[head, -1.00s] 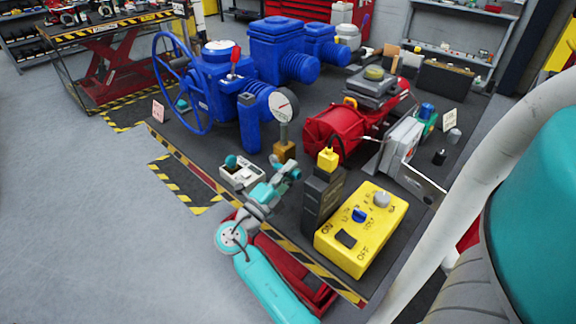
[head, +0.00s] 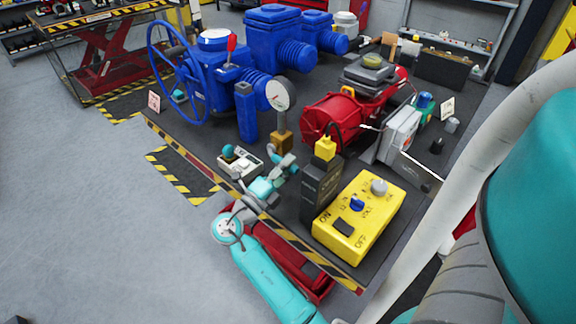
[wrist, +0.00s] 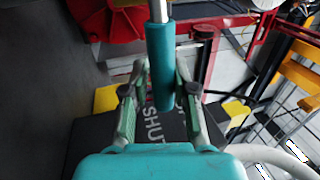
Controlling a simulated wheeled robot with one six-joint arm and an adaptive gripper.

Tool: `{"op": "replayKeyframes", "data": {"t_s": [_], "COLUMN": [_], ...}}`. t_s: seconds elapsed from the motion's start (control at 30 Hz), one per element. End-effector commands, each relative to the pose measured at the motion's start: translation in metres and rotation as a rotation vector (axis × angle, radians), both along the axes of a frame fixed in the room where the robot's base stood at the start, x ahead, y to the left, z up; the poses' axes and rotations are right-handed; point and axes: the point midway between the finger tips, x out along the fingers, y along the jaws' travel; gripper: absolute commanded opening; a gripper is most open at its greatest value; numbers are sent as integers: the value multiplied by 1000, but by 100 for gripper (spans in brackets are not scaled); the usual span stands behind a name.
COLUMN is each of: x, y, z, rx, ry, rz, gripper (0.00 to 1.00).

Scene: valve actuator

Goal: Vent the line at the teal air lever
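The teal air lever (wrist: 161,65) shows in the wrist view as a teal cylinder on a pale metal rod. Its lower end lies between the fingers of my gripper (wrist: 158,95). The fingers are apart, with a clear gap on the left side; the right finger is close to the lever, and I cannot tell if it touches. In the head view my gripper (head: 286,163) is near the bench's front edge, left of a dark box (head: 318,190), and the lever cannot be told apart from it.
A yellow control box (head: 360,222), a red motor (head: 335,118), a gauge (head: 280,95) on a brass block and a white box (head: 240,163) with a teal knob stand close by. A blue valve (head: 215,75) with a handwheel is behind. The floor at left is clear.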

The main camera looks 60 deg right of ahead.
Motion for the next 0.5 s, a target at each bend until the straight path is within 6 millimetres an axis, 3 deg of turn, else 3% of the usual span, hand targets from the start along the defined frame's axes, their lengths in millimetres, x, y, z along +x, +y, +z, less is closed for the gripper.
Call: {"op": "replayKeyframes", "data": {"t_s": [0.07,0.5], "x": [0,3], "y": [0,10], "z": [-1,-2], "rx": [1,-1], "ry": [2,2], "rz": [0,2], "gripper": [47,47]}}
